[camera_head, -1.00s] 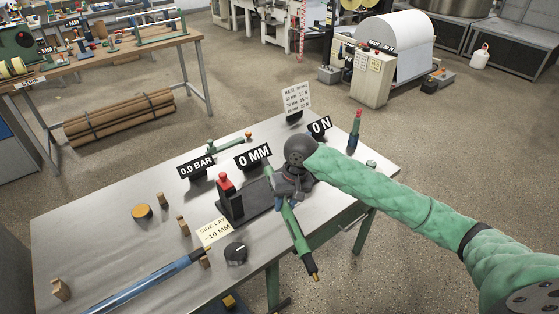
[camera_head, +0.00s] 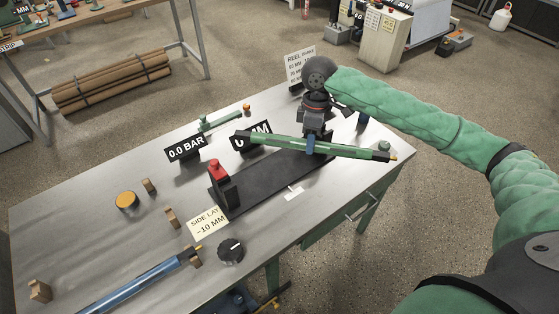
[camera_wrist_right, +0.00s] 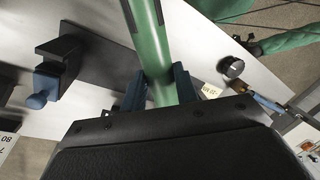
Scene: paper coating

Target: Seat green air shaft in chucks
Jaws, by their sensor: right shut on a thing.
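The green air shaft (camera_head: 350,151) is held by my right gripper (camera_head: 312,138) near its middle, lying nearly level across the view above the black base (camera_head: 285,178). In the right wrist view the shaft (camera_wrist_right: 150,38) runs between the two fingers (camera_wrist_right: 158,92), which close on it from both sides. A black chuck block with a red top (camera_head: 218,182) stands at the base's left end. A blue part (camera_head: 362,121) shows behind the shaft on the right. The wrist view shows a black block with a blue knob (camera_wrist_right: 58,72). The shaft appears above and apart from the blocks. My left gripper is not seen.
A blue shaft (camera_head: 150,283) lies at the table's front left. Wooden blocks, an orange disc (camera_head: 127,200), a black dial (camera_head: 230,251) and a side lay card (camera_head: 207,222) are on the table (camera_head: 90,215). The 0.0 BAR display (camera_head: 186,148) stands behind. The left table surface has free room.

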